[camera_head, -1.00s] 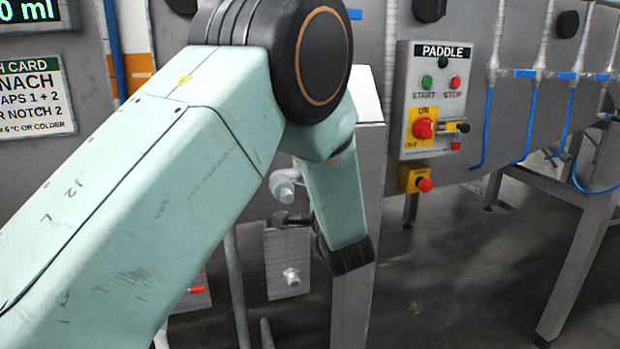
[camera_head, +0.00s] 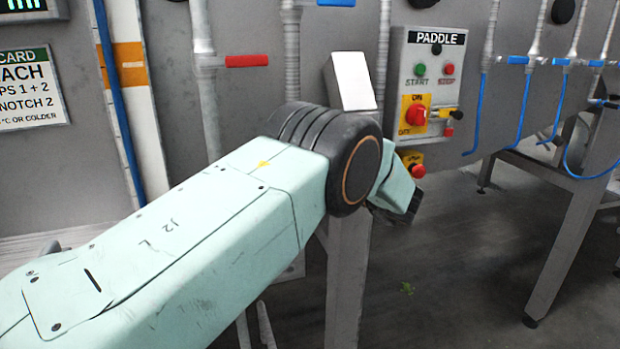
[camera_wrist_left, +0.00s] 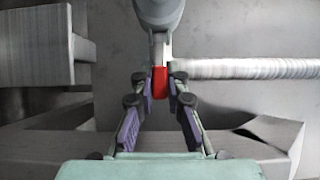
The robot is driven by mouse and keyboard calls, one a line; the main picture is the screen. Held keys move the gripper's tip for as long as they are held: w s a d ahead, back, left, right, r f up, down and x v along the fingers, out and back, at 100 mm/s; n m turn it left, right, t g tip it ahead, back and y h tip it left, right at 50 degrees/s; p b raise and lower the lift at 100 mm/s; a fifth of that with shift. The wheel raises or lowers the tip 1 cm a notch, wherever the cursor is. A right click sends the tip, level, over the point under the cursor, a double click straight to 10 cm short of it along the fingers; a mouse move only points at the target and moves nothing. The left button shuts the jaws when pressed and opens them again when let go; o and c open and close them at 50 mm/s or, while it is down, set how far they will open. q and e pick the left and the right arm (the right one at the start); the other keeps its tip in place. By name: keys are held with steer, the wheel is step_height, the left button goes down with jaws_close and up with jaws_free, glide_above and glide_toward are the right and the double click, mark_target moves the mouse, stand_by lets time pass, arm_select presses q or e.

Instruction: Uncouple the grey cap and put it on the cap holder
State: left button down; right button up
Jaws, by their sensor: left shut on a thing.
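In the left wrist view, my left gripper (camera_wrist_left: 160,90) has its purple-padded fingers closed around a red tip (camera_wrist_left: 160,82). This tip is at the end of a pale stem that leads up to a rounded grey body (camera_wrist_left: 158,12) at the top edge. I cannot tell whether that body is the grey cap. In the head view my left arm comes in from the left and its forearm points away behind the elbow, so the left gripper is hidden there. I cannot make out the cap holder. My right gripper is in neither view.
A PADDLE control box (camera_head: 428,85) with buttons and a red knob hangs on the steel wall. A pipe with a red lever (camera_head: 247,61) stands left of it. Blue hoses (camera_head: 488,115) hang at the right. A steel leg (camera_head: 346,285) stands below my elbow; dark floor is open to its right.

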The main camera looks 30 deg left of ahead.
arm_select(q)
steer(key=shift+w+a+f+n+g+b, duration=0.15)
steer(key=shift+n+g+b, duration=0.35)
steer(key=shift+g, duration=0.3)
steer(key=c, duration=1.3)
jaws_free()
steer(key=d, duration=1.2)
steer(key=shift+s, duration=0.2)
